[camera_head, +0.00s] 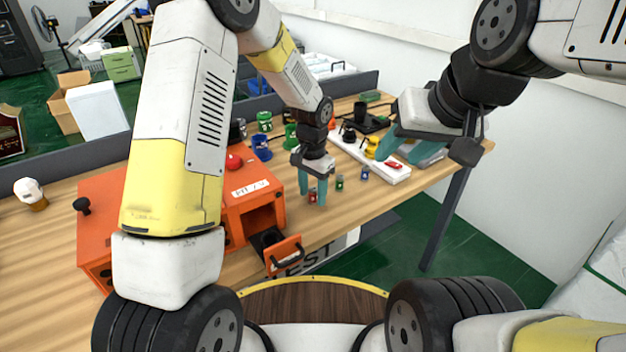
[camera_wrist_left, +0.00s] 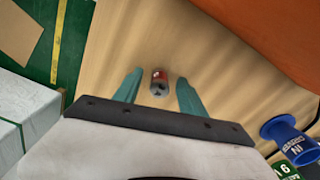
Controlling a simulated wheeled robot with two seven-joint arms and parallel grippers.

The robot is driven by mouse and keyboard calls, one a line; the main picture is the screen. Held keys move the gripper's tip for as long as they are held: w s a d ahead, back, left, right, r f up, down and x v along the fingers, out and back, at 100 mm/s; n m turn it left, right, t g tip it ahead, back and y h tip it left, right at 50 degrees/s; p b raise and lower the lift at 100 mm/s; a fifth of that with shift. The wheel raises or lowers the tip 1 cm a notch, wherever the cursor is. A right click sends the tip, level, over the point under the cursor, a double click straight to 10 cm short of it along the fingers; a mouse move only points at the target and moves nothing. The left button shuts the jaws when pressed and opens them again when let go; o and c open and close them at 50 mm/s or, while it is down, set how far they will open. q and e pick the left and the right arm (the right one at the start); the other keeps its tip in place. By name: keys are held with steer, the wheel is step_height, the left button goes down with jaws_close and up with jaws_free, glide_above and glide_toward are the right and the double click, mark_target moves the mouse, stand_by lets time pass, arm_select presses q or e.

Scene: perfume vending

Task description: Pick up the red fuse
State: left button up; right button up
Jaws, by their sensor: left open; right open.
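The red fuse (camera_head: 312,196) stands on the wooden table in front of the orange machine. It is a small red and grey cylinder. My left gripper (camera_head: 313,192) is open and points down at the fuse. In the left wrist view the red fuse (camera_wrist_left: 159,80) lies between the two teal fingers of my left gripper (camera_wrist_left: 158,88), with a visible gap on each side. A green fuse (camera_head: 339,183) and a blue fuse (camera_head: 365,173) stand to its right. My right gripper (camera_head: 403,152) is open and empty above the table's right end.
The orange machine (camera_head: 97,222) with its open drawer (camera_head: 285,252) is left of the fuses. A white power strip (camera_head: 362,152) lies behind them. Blue (camera_head: 261,147) and green (camera_head: 265,122) cups stand farther back. The table's front edge is close to the fuses.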

arm_select(q)
jaws_close()
steer(key=shift+r, duration=0.1)
